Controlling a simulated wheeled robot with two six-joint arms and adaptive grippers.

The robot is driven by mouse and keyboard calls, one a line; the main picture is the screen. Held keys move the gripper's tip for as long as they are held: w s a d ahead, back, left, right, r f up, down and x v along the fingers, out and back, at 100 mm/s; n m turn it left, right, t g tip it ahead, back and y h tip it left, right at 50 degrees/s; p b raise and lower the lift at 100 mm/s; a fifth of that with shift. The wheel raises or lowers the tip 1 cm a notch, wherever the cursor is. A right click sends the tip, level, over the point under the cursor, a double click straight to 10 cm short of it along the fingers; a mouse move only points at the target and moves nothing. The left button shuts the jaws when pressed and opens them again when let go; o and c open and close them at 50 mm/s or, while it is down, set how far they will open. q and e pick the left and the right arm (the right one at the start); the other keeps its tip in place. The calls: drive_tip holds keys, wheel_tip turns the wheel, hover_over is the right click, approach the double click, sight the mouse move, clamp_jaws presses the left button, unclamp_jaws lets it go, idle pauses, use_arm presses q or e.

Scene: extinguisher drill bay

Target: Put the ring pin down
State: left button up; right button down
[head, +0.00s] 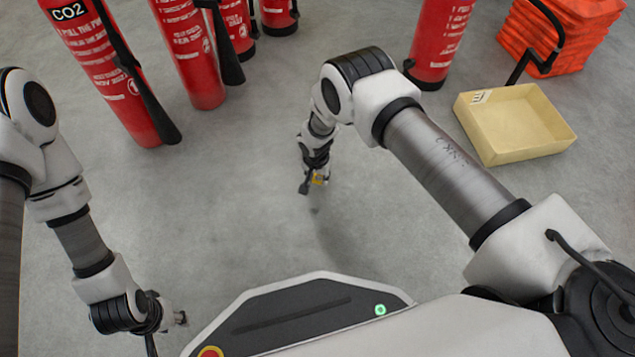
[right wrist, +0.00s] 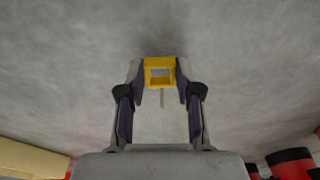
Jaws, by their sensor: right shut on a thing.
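The ring pin (right wrist: 160,62) has a yellow square ring with a thin grey pin. It sits between the fingertips of my right gripper (right wrist: 160,75), which is shut on its yellow part. In the head view the right gripper (head: 314,181) points down over the bare floor, with a bit of the yellow ring pin (head: 320,178) showing. A dark shadow lies below it on the floor; how high it is above the floor I cannot tell. My left gripper (head: 180,318) is at the lower left, away from the pin; its fingers are too small to read.
Red extinguishers stand at the back left, the nearest marked CO2 (head: 100,75), and one (head: 438,45) stands at the back right. A pale yellow tray (head: 530,153) lies at right, near an orange-red stack (head: 560,40). The grey floor (head: 240,190) around the right gripper is clear.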

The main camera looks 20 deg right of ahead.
drive_tip(key=shift+f, duration=0.95)
drive_tip(key=shift+r, duration=0.25)
drive_tip(key=shift+f, duration=0.25)
drive_tip(key=c, duration=0.8)
unclamp_jaws()
drive_tip(key=shift+r, duration=0.1)
use_arm(q)
drive_tip(key=shift+w+f, duration=0.25)
drive_tip(key=shift+f, duration=0.5)
wheel_tip(320, 180, up, 7)
drive_tip(key=p, duration=0.6)
drive_tip(key=shift+s+p, duration=0.35)
drive_tip(key=shift+s, duration=0.1)
use_arm(e)
drive_tip(key=shift+s+a+r, duration=0.1)
drive_tip(key=shift+s+r, duration=0.1)
drive_tip(key=shift+r, duration=1.85)
drive_tip(key=shift+s+a+r, duration=0.15)
drive_tip(key=shift+s+r, duration=0.1)
drive_tip(key=shift+r, duration=1.75)
drive_tip(key=shift+s+a+r, duration=0.1)
drive_tip(key=shift+s+r, duration=0.1)
drive_tip(key=shift+r, duration=1.85)
